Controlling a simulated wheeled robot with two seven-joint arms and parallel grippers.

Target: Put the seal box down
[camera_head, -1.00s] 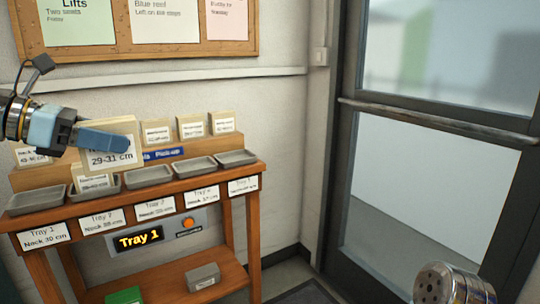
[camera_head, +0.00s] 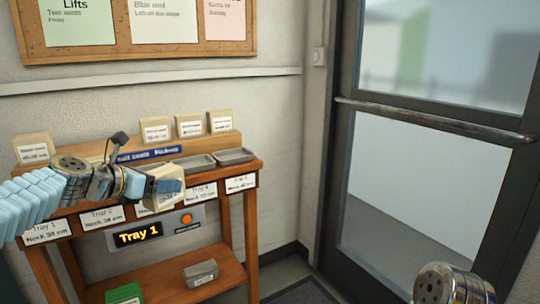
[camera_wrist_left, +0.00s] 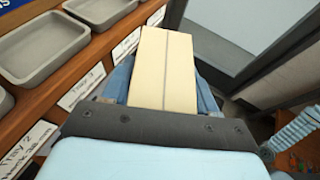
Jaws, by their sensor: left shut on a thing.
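The seal box (camera_head: 165,180) is a cream box held in my left gripper (camera_head: 150,186), in front of the shelf's tray row. In the left wrist view the seal box (camera_wrist_left: 166,65) is pinched between the blue fingers, its plain side with a centre seam facing the camera. It appears in the air beside the shelf's front edge, apart from the trays. My left arm hides the left trays and part of the tray labels. My right gripper is out of view.
Grey trays (camera_head: 193,163) line the wooden shelf (camera_head: 254,169); one tray (camera_wrist_left: 42,45) looks empty in the wrist view. Several cream boxes (camera_head: 189,125) stand on the back ledge. A display (camera_head: 138,234) reads "Tray 1". Below are a green box (camera_head: 124,294) and a grey box (camera_head: 201,274).

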